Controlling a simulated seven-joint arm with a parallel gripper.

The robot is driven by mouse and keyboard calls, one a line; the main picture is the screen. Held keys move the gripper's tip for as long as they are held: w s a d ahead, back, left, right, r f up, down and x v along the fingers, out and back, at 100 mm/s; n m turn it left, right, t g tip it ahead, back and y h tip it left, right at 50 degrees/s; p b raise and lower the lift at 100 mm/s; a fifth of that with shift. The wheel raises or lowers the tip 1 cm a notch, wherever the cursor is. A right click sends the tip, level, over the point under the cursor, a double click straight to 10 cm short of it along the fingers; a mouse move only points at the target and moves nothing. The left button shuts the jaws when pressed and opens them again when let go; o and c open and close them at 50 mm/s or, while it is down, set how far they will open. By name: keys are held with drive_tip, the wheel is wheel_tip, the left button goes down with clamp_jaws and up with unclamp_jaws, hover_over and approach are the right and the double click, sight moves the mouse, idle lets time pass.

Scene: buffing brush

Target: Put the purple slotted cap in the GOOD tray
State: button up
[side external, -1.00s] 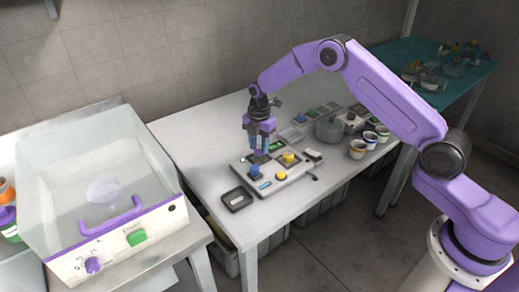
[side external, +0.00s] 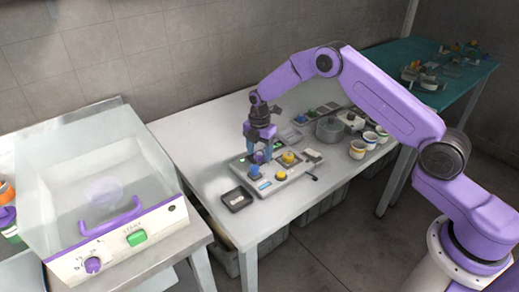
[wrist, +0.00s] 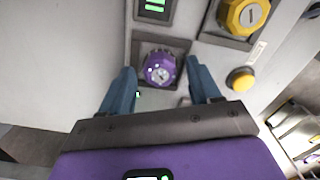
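The purple slotted cap (wrist: 159,69) sits in a dark square recess of the light grey fixture, between my fingers in the wrist view. In the side external view a small purple patch of the cap (side external: 259,157) shows between the fingertips. My gripper (side external: 260,152) is low over the fixture (side external: 291,180). Its two blue fingers (wrist: 160,82) are apart, one on each side of the cap, with visible gaps, so it is open and empty. No GOOD label can be read. A dark shallow tray (side external: 237,199) lies in front of the fixture.
A yellow slotted cap (wrist: 243,14) and yellow button (wrist: 240,78) are close to the right finger. A blue knob (side external: 255,171) is on the fixture. Small coloured trays (side external: 318,111), a grey round pot (side external: 329,130) and cups (side external: 358,149) stand behind. The table's left part is clear.

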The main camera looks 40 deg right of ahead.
sight(261, 154)
wheel_tip(261, 154, up, 17)
drive_tip(key=s+a+r+m, duration=0.2)
drive_tip(key=s+a+r, duration=0.25)
drive_tip(key=s, duration=0.45)
drive_tip(key=s+a+r+m, duration=0.1)
drive_tip(key=s+m, duration=0.3)
drive_tip(key=s, duration=1.9)
drive_tip(key=shift+s+a+r+m, duration=0.15)
drive_tip(key=shift+s+r+m, duration=0.2)
drive_tip(key=shift+r+m, duration=0.05)
drive_tip(key=shift+o, duration=0.6)
drive_tip(key=s+d+f+m, duration=0.2)
drive_tip(key=s+d, duration=0.4)
drive_tip(key=s, duration=0.5)
drive_tip(key=shift+s+m, duration=0.4)
drive_tip(key=shift+f, duration=0.1)
